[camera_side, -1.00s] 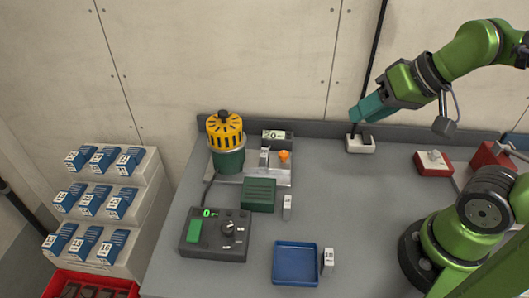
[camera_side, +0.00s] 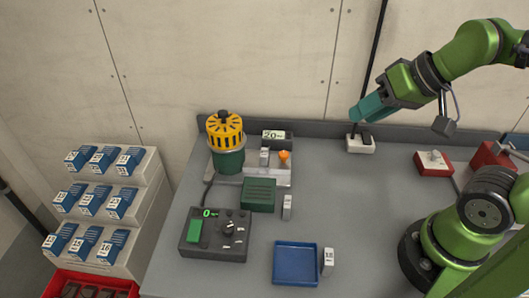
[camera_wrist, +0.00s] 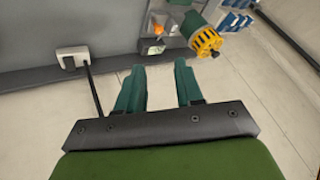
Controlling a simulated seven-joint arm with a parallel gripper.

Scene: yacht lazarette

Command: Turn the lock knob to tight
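An orange knob (camera_side: 284,156) stands on the grey metal fixture (camera_side: 232,178), right of the yellow and green motor-like unit (camera_side: 226,140). I cannot read any "tight" mark on it. The orange knob also shows in the wrist view (camera_wrist: 158,29). A dark rotary knob (camera_side: 229,226) sits on the control box (camera_side: 203,246), whose labels are too small to read. My gripper (camera_side: 360,112) is up and to the right of the orange knob, apart from it. In the wrist view its two teal fingers (camera_wrist: 159,72) are spread with nothing between them.
A small display (camera_side: 274,134) behind the orange knob reads about 20. A green ribbed block (camera_side: 259,194), a blue tray (camera_side: 296,262) and small tags stand in front. A white socket box (camera_side: 360,145) with a black cable lies below my gripper. The bench middle is clear.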

